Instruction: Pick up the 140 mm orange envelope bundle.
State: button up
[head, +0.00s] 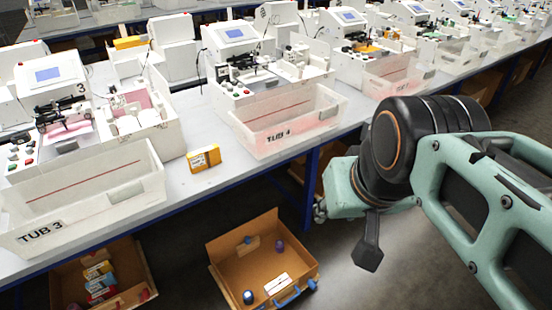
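An orange envelope bundle (204,158) rests on the pale table between the tubs marked TUB 3 and TUB 4, near the table's front edge. It has a label on its front face; its size cannot be read. My arm comes in from the right, and its end hangs in front of the table, right of and apart from the bundle. What shows of my gripper (367,242) is a dark part below the wrist; its fingers cannot be made out clearly, and nothing is seen held in it.
TUB 3 (90,203) stands left of the bundle and TUB 4 (285,122) right of it. Plotters line the table behind. An open brown case (225,285) with small items lies on the floor. A box (62,292) of coloured packets is at lower left.

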aim_at(202, 159)
jog(key=j+z, duration=0.15)
jog(key=j, duration=1)
jog(key=i+j+z, duration=0.1)
jog(key=j, duration=0.25)
jog(key=i+j, duration=0.1)
jog(key=j, duration=0.3)
jog(key=i+z, duration=0.05)
